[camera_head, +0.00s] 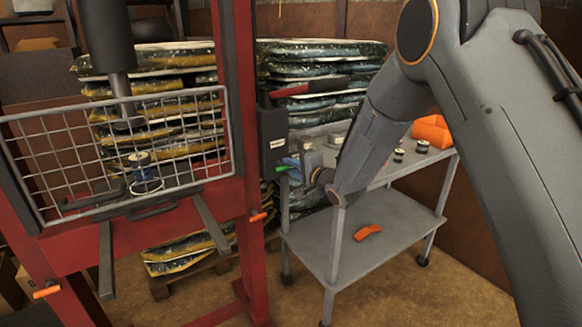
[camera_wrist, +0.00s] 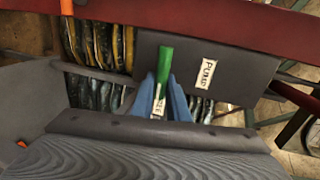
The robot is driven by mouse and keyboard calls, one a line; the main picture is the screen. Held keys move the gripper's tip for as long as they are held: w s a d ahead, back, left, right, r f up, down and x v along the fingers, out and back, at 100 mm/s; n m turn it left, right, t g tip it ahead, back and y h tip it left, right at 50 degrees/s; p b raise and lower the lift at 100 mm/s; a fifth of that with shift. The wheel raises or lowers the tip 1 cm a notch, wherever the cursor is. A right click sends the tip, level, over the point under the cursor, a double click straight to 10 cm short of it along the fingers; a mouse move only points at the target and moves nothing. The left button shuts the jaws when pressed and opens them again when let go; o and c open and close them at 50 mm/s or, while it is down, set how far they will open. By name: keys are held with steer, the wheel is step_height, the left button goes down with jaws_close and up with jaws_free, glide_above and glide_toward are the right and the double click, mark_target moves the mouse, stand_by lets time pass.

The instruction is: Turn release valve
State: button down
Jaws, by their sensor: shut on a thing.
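The release valve handle is a small green bar (camera_head: 283,168) low on the side of the dark pump box (camera_head: 271,128). In the wrist view the green handle (camera_wrist: 165,62) points up between my blue fingertips. My gripper (camera_head: 292,165) is shut on it, and the fingers (camera_wrist: 169,100) sit on either side of its lower part. The pump box (camera_wrist: 222,62) in the wrist view bears a PUMP label (camera_wrist: 207,73). A second label (camera_wrist: 158,106) is partly hidden between the fingers. The valve's base is hidden.
The red press frame (camera_head: 236,100) stands just left of the gripper, with a wire mesh guard (camera_head: 210,140). Stacked bags (camera_head: 320,50) stand behind.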

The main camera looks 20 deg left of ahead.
steer(key=shift+s+a+f, duration=0.1)
steer(key=shift+s+f, duration=0.15)
steer(key=c, duration=1.8)
jaws_free()
steer(key=shift+o, duration=0.3)
steer(key=shift+a+r, duration=0.1)
steer(key=shift+r, duration=0.05)
steer(key=shift+w, duration=0.1)
steer(key=shift+d+r, duration=0.1)
steer(key=shift+d, duration=0.3)
steer(key=v, duration=0.7)
steer(key=shift+s+b, duration=0.3)
steer(key=shift+b, duration=0.1)
